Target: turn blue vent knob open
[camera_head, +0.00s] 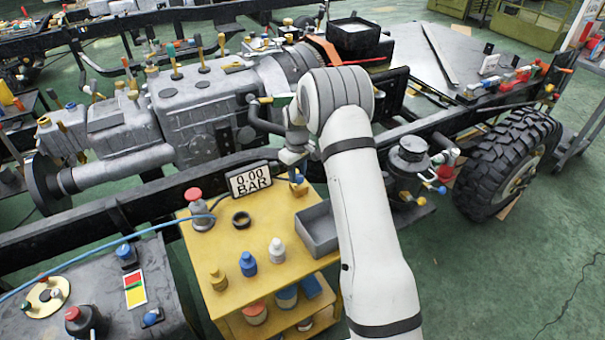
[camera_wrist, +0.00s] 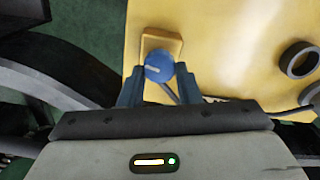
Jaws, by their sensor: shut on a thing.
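The blue vent knob (camera_wrist: 159,66) is a small round knob with a short pale mark that lies nearly level in the wrist view. It stands on an orange-yellow block (camera_wrist: 172,47) at the edge of the yellow cart top. My gripper (camera_wrist: 159,74) has its two blue-grey fingers on either side of the knob and is shut on it. In the head view my gripper (camera_head: 296,168) points down at the block (camera_head: 299,189). The knob (camera_head: 298,179) shows only partly there, just under the fingers.
A display (camera_head: 250,180) reading 0.00 BAR and a black ring (camera_head: 241,220) stand left of the block. A grey tray (camera_head: 317,232), small bottles and a red-topped valve (camera_head: 199,210) share the yellow cart (camera_head: 262,222). The engine and black chassis rail lie behind.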

